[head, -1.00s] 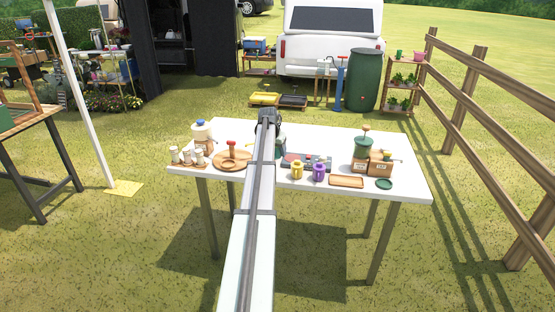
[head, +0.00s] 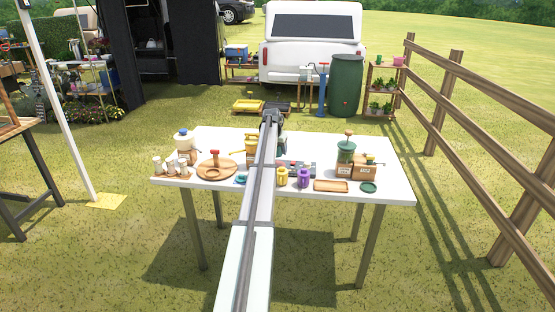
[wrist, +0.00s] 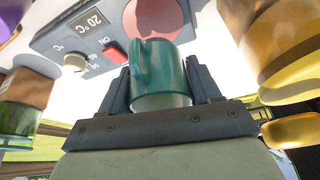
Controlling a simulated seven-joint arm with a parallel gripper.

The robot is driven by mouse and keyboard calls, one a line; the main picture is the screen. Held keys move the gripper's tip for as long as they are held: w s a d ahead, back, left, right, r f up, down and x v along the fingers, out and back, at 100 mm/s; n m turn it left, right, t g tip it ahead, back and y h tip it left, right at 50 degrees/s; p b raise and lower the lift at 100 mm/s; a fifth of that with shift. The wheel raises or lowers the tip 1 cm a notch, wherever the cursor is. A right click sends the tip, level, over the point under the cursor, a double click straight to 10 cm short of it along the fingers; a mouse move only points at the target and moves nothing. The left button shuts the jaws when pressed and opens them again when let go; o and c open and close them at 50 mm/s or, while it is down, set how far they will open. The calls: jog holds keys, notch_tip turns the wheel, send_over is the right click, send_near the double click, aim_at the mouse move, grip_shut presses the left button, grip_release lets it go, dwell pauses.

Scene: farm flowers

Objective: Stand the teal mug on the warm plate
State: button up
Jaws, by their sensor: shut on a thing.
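The teal mug (wrist: 164,74) is in the wrist view, between the two fingers of my gripper (wrist: 160,70), which is shut on it. Its handle points to the left in that view. The warm plate (wrist: 62,40) is a grey unit with a 20 °C display, a red ON switch and a knob. Its round pinkish plate shows beyond the mug and is partly covered by it. I cannot tell the gap between mug and plate.
On the white table (head: 215,200), a yellow jar (head: 282,177) and a purple jar (head: 304,178) stand in front of the warm plate. A wooden tray (head: 331,186) and cardboard boxes (head: 345,170) are to the right. A round wooden board (head: 210,172) is to the left.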

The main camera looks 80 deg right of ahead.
aim_at(278, 164)
jog(key=shift+f, duration=2.35)
jog(key=shift+f, duration=0.1)
jog(key=o, duration=1.2)
jog(key=shift+f, duration=0.1)
jog(key=v, duration=1.2)
jog(key=shift+r, duration=0.2)
